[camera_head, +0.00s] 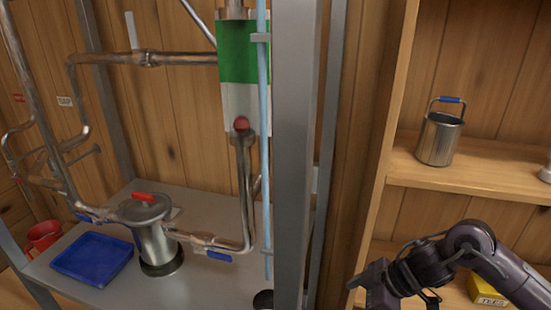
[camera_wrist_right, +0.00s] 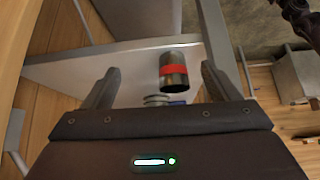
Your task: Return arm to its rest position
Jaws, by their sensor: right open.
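My right arm reaches in from the lower right of the head view, in front of the wooden shelves. Its gripper (camera_head: 368,286) is low, beside the grey metal post. In the right wrist view the two fingers (camera_wrist_right: 160,78) stand wide apart with nothing gripped between them. Beyond the fingers, a dark metal cylinder with a red band (camera_wrist_right: 174,72) is on a grey surface (camera_wrist_right: 125,62), apart from both fingers. My left gripper is not in the head view.
The grey post (camera_head: 295,150) stands left of my right arm. The wooden shelf (camera_head: 470,172) behind holds a metal pail (camera_head: 439,138). A lidded metal pot (camera_head: 152,235), pipes and a blue tray (camera_head: 92,258) occupy the steel table (camera_head: 215,283). A yellow box (camera_head: 487,291) sits low right.

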